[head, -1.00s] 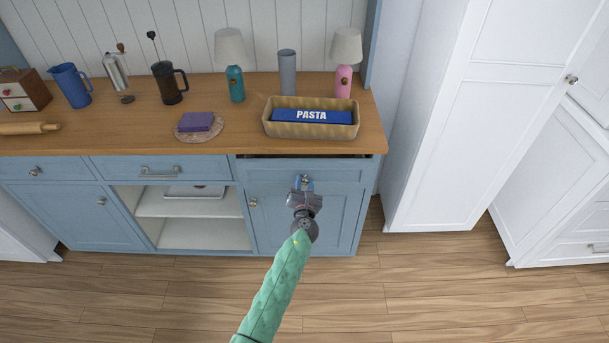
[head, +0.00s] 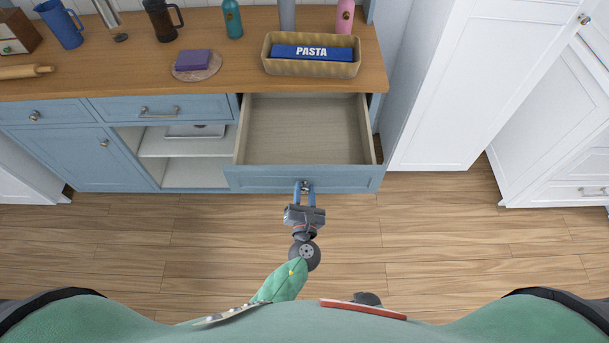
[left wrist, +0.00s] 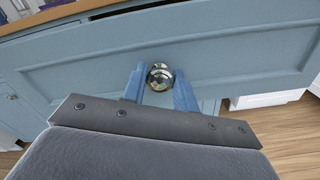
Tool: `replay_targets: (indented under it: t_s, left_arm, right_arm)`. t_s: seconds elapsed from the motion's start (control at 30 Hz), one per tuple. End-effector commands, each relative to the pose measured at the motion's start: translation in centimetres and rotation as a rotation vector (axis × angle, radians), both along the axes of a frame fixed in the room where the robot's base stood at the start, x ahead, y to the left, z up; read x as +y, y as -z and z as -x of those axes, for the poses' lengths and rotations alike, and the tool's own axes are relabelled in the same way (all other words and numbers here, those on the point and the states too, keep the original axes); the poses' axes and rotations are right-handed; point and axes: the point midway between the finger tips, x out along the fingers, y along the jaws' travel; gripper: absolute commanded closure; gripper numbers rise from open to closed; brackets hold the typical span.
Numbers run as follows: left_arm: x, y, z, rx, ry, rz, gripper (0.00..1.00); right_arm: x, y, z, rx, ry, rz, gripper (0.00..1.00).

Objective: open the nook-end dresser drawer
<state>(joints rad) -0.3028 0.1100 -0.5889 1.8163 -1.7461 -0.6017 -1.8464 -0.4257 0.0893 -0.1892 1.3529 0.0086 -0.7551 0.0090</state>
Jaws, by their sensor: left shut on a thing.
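The nook-end dresser drawer (head: 306,179) is at the right end of the blue dresser and stands well out from it. Its pale inside (head: 306,128) shows and is empty. My left gripper (head: 304,188) is at the middle of the drawer front, with its blue fingers shut on the round metal knob. In the left wrist view the knob (left wrist: 159,77) sits between the two fingertips (left wrist: 160,90), against the blue drawer front (left wrist: 230,55). My right gripper is not in view.
The wooden top (head: 120,82) holds a basket (head: 267,66) with a blue pasta box (head: 311,52), a purple block on a round mat (head: 215,66), a rolling pin (head: 25,71) and several vessels. White cabinets (head: 455,90) stand to the right. The wooden floor before the dresser is clear.

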Motion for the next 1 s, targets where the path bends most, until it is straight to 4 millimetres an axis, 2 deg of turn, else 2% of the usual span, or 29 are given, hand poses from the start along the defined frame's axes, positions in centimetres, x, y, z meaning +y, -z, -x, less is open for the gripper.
replay_targets:
  t_s: [0.2, 0.53, 0.57, 0.67, 1.0]
  left_arm:
    - [0.0, 0.0, 1.2, 0.0, 0.0, -0.001, 1.0]
    - [0.0, 0.0, 1.3, 0.0, 0.0, -0.001, 1.0]
    - [0.0, 0.0, 1.3, 0.0, 0.0, -0.001, 0.67]
    - [0.0, 0.0, 1.3, 0.0, 0.0, -0.001, 0.5]
    - [0.0, 0.1, 1.5, 0.0, 0.0, 0.0, 0.5]
  right_arm:
    - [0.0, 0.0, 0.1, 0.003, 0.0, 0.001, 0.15]
    - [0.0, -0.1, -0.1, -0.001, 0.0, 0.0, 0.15]
    - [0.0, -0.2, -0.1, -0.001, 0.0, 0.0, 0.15]
    - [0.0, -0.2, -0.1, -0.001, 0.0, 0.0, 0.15]
    - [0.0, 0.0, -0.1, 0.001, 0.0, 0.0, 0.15]
